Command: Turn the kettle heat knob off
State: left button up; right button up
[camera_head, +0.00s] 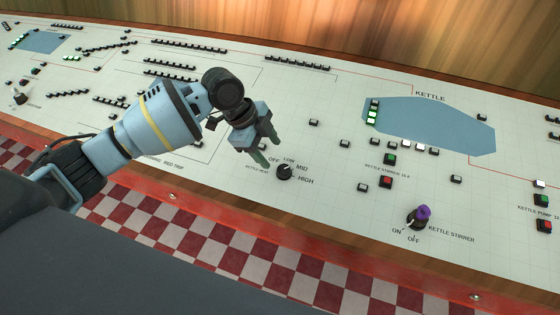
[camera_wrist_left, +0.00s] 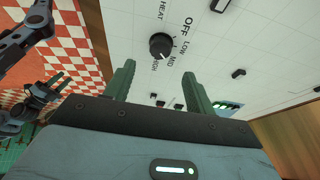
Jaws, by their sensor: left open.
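The kettle heat knob (camera_head: 284,172) is a small round black dial on the white panel, with OFF, LOW, MID and HIGH printed around it. In the left wrist view the knob (camera_wrist_left: 161,45) shows a white mark on the side towards MID and HIGH; I cannot tell exactly which label it meets. My left gripper (camera_head: 268,148) is open and empty, just up and left of the knob in the head view. In the wrist view its green fingers (camera_wrist_left: 158,70) stand apart, with the knob beyond their tips.
A purple-topped kettle stirrer knob (camera_head: 420,216) stands to the right, near red and green buttons (camera_head: 387,182). A blue kettle shape (camera_head: 435,125) and several small black switches lie farther back. A red ledge (camera_head: 300,240) runs along the front. The panel around the heat knob is clear.

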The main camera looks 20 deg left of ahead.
aim_at(283, 169)
pick_arm(q)
jog(key=x, duration=0.6)
jog(key=shift+d+f, duration=0.1)
jog(key=shift+f, duration=0.2)
jog(key=shift+w+d+f, duration=0.2)
jog(key=shift+d+f, duration=0.05)
jog(key=shift+f, duration=0.3)
jog(key=shift+c, duration=0.4)
